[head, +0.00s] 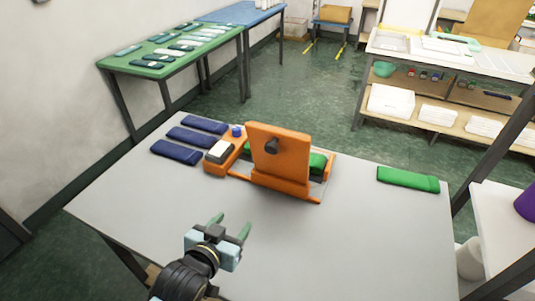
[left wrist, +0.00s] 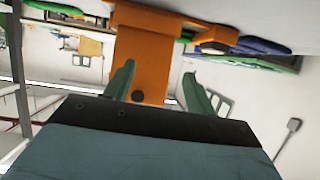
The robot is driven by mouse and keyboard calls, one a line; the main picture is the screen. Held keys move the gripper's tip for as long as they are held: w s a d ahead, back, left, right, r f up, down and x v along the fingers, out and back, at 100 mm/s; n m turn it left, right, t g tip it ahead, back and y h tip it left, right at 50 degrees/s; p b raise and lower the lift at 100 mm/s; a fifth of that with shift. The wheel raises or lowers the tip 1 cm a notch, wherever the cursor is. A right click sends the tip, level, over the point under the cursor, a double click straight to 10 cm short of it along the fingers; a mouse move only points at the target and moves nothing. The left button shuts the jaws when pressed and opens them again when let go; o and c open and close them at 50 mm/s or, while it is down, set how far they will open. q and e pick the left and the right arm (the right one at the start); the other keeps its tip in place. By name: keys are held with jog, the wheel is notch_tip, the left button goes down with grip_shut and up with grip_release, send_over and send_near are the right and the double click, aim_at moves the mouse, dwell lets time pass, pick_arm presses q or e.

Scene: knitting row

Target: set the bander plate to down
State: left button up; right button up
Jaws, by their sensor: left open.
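The orange bander plate (head: 279,148) stands up, leaning slightly, on the orange bander at the middle of the grey table. A green folded knit (head: 318,163) lies in the bander behind the plate, partly hidden. My left gripper (head: 229,227) is open and empty, in front of the bander and apart from the plate. My right gripper is not in view.
Several navy folded knits (head: 190,137) lie left of the bander, near a white pad (head: 219,152) and a blue round piece (head: 236,131). Another green knit (head: 408,180) lies at the table's right. The table front (head: 330,240) is clear. A green table (head: 165,65) stands behind.

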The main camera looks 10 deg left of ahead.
aim_at(270, 150)
pick_arm(q)
jog(key=w+d+r+t+h, duration=0.1)
jog(key=w+r+t, duration=0.1)
jog(key=r, duration=0.2)
jog(key=w+d+r+t+h, duration=0.1)
jog(key=d+r+t, duration=0.1)
jog(key=r, duration=0.3)
jog(key=x, duration=0.8)
jog(key=p+x, duration=0.1)
jog(key=x, duration=0.4)
jog(key=shift+w+a, duration=0.15)
jog(key=shift+a, duration=0.15)
grip_shut()
jog(key=shift+w, duration=0.1)
